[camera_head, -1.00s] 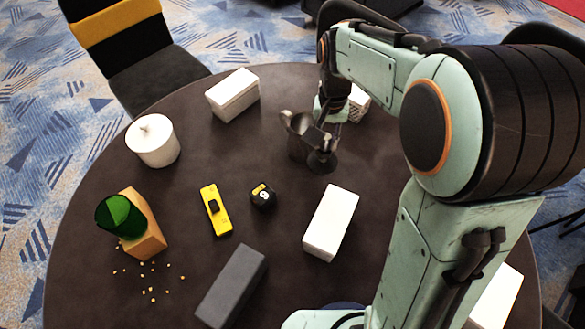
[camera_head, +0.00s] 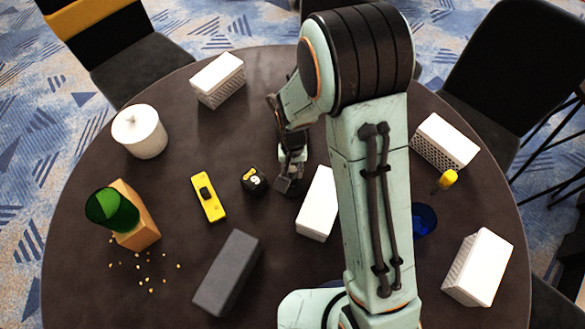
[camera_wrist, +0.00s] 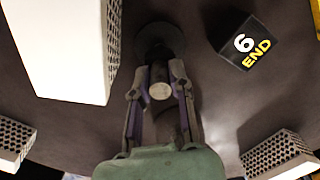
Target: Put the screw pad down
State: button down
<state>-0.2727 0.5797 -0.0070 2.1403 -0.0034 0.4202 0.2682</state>
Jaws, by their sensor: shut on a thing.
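In the wrist view my gripper (camera_wrist: 158,92) is shut on the screw pad, with a finger on each side of its stem. The stem's pale round end (camera_wrist: 160,91) faces the camera. The screw pad's dark round base (camera_wrist: 160,38) shows beyond the fingertips, over the table. I cannot tell whether it touches the table. In the head view my gripper (camera_head: 287,178) points down near the table's middle, between the black cube (camera_head: 253,180) and a white box (camera_head: 318,204). The screw pad is not clear there.
A yellow level (camera_head: 208,197) and grey block (camera_head: 228,273) lie left and front. A blue bowl (camera_head: 424,219) and more white boxes (camera_head: 445,142) stand right. Bare table (camera_head: 190,150) shows left of my arm.

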jog(key=c, duration=1)
grip_release()
jog(key=shift+f, duration=0.1)
